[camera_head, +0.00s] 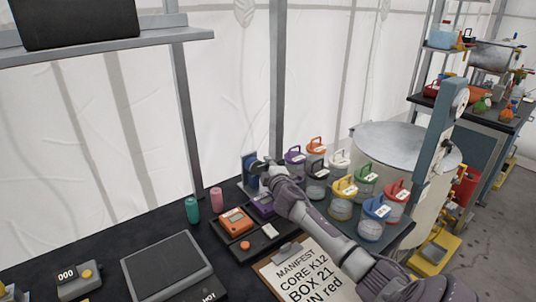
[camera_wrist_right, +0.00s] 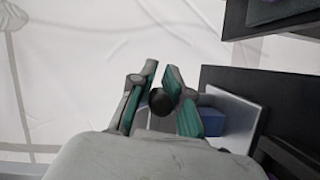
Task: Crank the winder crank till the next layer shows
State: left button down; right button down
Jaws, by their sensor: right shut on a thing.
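My right gripper (camera_head: 258,165) reaches in from the lower right of the head view to the blue winder (camera_head: 248,180) at the back of the table. In the right wrist view the gripper's green-padded fingers (camera_wrist_right: 160,100) are closed around a dark round knob, the winder crank (camera_wrist_right: 162,102). A blue block (camera_wrist_right: 210,123) and a pale plate of the winder show just beyond the fingers. The arm and hand cover much of the winder in the head view. No layer can be made out. My left gripper is not in view.
Several lidded jars (camera_head: 342,198) stand right of the arm, before a large drum (camera_head: 400,145). An orange device (camera_head: 235,221) and a manifest clipboard (camera_head: 300,272) lie in front. A flat scale (camera_head: 167,266) is at left. A shelf (camera_head: 110,47) overhangs at upper left.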

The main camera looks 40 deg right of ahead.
jog(key=m+p, duration=0.2)
jog(key=f+m+g+y+p, duration=0.1)
jog(key=m+p, duration=0.1)
jog(key=a+f+m+y+p, duration=0.1)
jog(key=p, duration=0.2)
jog(key=shift+a+f+m, duration=0.1)
jog(key=shift+f+m, duration=0.15)
jog(key=shift+m, duration=0.15)
jog(key=shift+a+f+m+g+y+p, duration=0.3)
jog(key=shift+f+m+g+y+p, duration=0.1)
jog(key=shift+m+y+p, duration=0.35)
jog(key=shift+w+a+f+m+y+p, duration=0.1)
jog(key=shift+a+f+m+y+p, duration=0.35)
jog(key=shift+m, duration=0.3)
jog(key=shift+r, duration=0.1)
jog(key=c, duration=1.5)
grip_release()
jog(key=shift+d, duration=0.1)
jog(key=shift+o, duration=0.8)
jog(key=shift+r, duration=0.1)
